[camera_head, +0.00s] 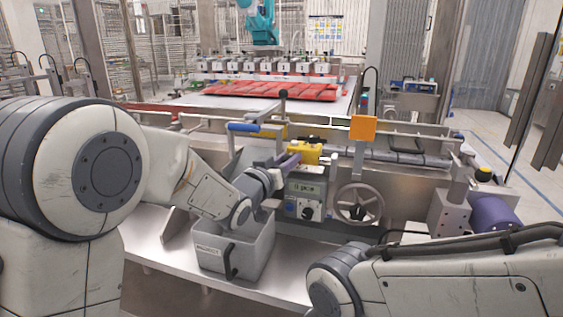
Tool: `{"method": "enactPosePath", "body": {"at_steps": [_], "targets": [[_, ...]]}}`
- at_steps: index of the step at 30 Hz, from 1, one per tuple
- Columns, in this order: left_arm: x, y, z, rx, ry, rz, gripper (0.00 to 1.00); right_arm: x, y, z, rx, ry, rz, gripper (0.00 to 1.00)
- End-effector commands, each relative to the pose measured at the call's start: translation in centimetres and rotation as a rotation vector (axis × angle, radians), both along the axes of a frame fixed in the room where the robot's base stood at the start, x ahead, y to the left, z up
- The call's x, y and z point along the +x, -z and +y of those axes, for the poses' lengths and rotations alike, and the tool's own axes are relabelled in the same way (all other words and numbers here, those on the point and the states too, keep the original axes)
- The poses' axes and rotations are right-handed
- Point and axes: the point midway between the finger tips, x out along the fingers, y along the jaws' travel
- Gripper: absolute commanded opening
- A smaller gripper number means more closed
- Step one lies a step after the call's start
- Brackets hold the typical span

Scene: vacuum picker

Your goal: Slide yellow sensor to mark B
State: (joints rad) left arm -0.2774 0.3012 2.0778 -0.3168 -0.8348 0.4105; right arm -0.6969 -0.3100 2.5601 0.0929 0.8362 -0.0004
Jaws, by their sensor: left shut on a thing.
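The yellow sensor (308,151) sits at the middle of the picture on the machine's front rail, just above a grey control box. My left gripper (291,161) reaches it from the left and is shut on it; the fingers hide part of its left side. The rail (395,154) runs on to the right of the sensor. I cannot make out the letter of any mark on it. My right arm comes in from the lower right, but its gripper does not show.
The control box (305,197) with a display and knob stands below the sensor, beside a handwheel (359,205). An orange plate (363,127) stands up right of the sensor. A grey bin (234,247) is below my left forearm. A purple cylinder (494,216) is at the right.

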Motion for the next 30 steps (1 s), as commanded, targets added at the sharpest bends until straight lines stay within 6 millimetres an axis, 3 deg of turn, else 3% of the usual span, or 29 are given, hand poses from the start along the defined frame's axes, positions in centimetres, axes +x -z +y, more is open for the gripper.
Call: {"method": "enactPosePath", "body": {"at_steps": [4,5,6,7,19,30], "targets": [[0.0,0.1,0.1,0.002,0.000,0.001,0.00,0.0,-0.1,0.0,0.000,0.000,0.000,0.68],[0.0,0.1,0.1,0.002,0.000,0.001,0.46,0.0,-0.1,0.0,0.000,0.000,0.000,0.68],[0.0,0.0,0.1,0.002,0.000,0.001,0.61,0.0,-0.1,0.0,0.000,0.000,0.000,0.68],[0.0,0.1,0.1,0.002,0.000,0.001,0.64,0.0,-0.1,0.0,0.000,0.000,0.000,0.68],[-0.6,0.0,0.5,0.001,-0.001,0.002,0.64,0.0,-0.1,0.0,0.000,0.000,0.000,0.68],[-6.6,0.0,3.9,0.002,-0.002,0.001,0.64,0.0,-0.1,0.0,0.000,0.000,0.000,0.68]]}}
